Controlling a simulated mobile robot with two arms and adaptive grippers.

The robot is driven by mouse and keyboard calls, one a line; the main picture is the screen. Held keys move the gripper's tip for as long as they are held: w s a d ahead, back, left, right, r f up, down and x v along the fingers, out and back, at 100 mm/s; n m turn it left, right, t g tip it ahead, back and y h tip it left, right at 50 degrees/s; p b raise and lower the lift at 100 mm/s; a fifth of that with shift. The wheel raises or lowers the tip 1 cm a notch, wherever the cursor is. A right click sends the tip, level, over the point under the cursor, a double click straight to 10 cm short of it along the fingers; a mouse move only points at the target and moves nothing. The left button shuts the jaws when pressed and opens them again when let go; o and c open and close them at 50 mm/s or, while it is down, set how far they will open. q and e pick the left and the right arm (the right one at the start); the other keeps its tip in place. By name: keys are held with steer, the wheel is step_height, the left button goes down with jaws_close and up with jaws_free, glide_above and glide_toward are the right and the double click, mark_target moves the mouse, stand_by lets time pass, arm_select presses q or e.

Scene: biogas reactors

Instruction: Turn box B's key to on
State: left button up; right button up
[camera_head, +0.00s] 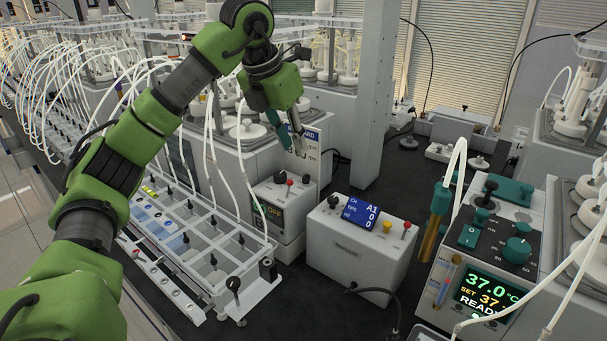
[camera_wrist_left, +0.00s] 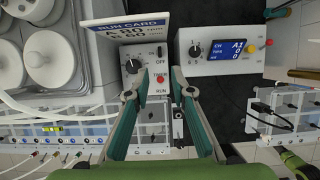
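A pale control box (camera_head: 262,195) with a dark display, a black knob and a red button stands left of centre. My left gripper (camera_head: 293,148) is above this box in the head view, apart from the controls. In the left wrist view its fingers (camera_wrist_left: 162,88) are spread, with nothing held between them.
A run card (camera_head: 307,142) stands behind the box. A second white box (camera_head: 345,258) with a blue display stands to its right. A tubing rack (camera_head: 208,265) is on the left. A heater unit (camera_head: 503,245) reading 37.0 stands right. A grey post (camera_head: 375,100) rises behind.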

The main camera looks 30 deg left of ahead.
mark_target(305, 176)
arm_select(q)
steer(key=p+x, duration=0.1)
steer(key=x, duration=0.9)
steer(key=shift+f, duration=0.2)
jaws_close()
